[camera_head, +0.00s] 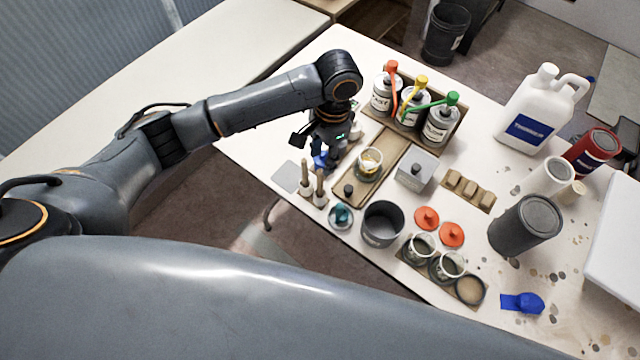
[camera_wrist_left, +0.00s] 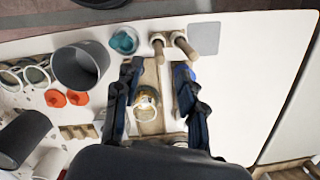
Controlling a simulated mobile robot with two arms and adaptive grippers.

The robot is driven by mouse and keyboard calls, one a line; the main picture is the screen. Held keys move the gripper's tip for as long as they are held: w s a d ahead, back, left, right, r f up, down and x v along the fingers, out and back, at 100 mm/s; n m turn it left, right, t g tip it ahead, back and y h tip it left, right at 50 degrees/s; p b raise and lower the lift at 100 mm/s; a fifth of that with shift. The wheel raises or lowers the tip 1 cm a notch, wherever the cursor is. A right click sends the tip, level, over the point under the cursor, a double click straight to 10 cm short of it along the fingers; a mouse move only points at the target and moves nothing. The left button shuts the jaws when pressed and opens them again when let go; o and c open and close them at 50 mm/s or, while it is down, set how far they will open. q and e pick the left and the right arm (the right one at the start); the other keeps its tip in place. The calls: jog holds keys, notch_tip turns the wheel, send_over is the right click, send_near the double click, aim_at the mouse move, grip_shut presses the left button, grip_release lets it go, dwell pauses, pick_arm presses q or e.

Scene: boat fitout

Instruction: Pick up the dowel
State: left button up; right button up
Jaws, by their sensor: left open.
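Two light wooden round sticks (camera_head: 320,185) stand in pale bases near the table's front left edge; they also show at the top of the left wrist view (camera_wrist_left: 158,48). I cannot tell for certain which wooden piece is the dowel. A thin brown strip (camera_wrist_left: 174,92) lies beside the inner side of one finger in the left wrist view, partly hidden. My left gripper (camera_head: 325,152) is open, its blue-tipped fingers pointing down over the table beside the wooden tray (camera_head: 350,190). In the left wrist view the open fingers (camera_wrist_left: 157,70) straddle the tray and a small jar (camera_wrist_left: 146,103). My right gripper is not in view.
A grey pot (camera_head: 382,224), a teal-filled cup (camera_head: 341,216) and a grey block (camera_head: 414,170) stand near the tray. Bottles with coloured spouts (camera_head: 413,108) stand behind. A white jug (camera_head: 541,112) is farther right. The tabletop left of the gripper is mostly clear.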

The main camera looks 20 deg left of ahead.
aim_at(318, 180)
pick_arm(q)
jog(key=f, duration=0.3)
jog(key=f+p, duration=0.1)
jog(key=f, duration=0.6)
jog(key=shift+s+a, duration=0.4)
grip_shut()
